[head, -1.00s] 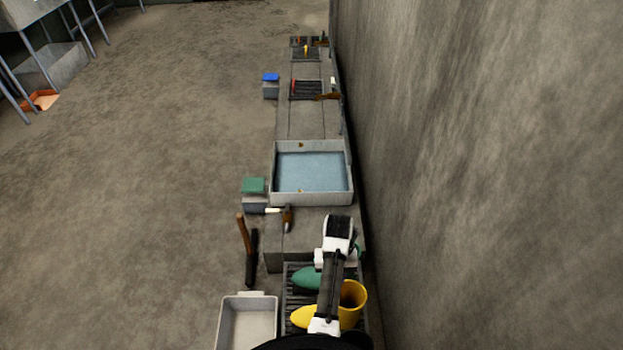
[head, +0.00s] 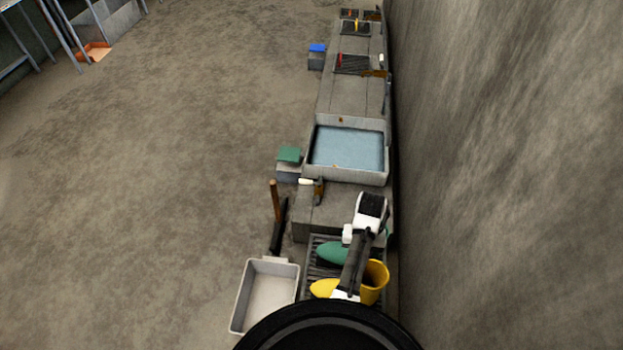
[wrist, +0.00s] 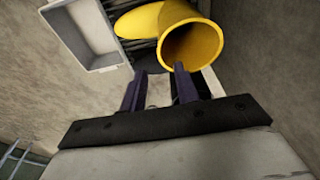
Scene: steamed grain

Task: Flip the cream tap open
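A small cream-white lever (head: 305,181) sits beside a brown tap-like body (head: 319,191) at the left edge of the grey counter, just in front of the water basin. I take this to be the cream tap; it lies sideways, pointing left, and is too small to read its exact setting. My gripper (wrist: 157,85) shows in the wrist view with its two dark fingers apart and nothing between them. It faces a yellow pot (wrist: 190,45), away from the tap. In the head view the fingers cannot be made out; my white and black arm stands over the rack.
The basin (head: 388,168) holds blue water. The yellow pot (head: 376,281) and a green vessel (head: 335,252) lie on a dark rack. A pale tray (head: 240,300) and a brown-handled tool (head: 277,203) are left of it.

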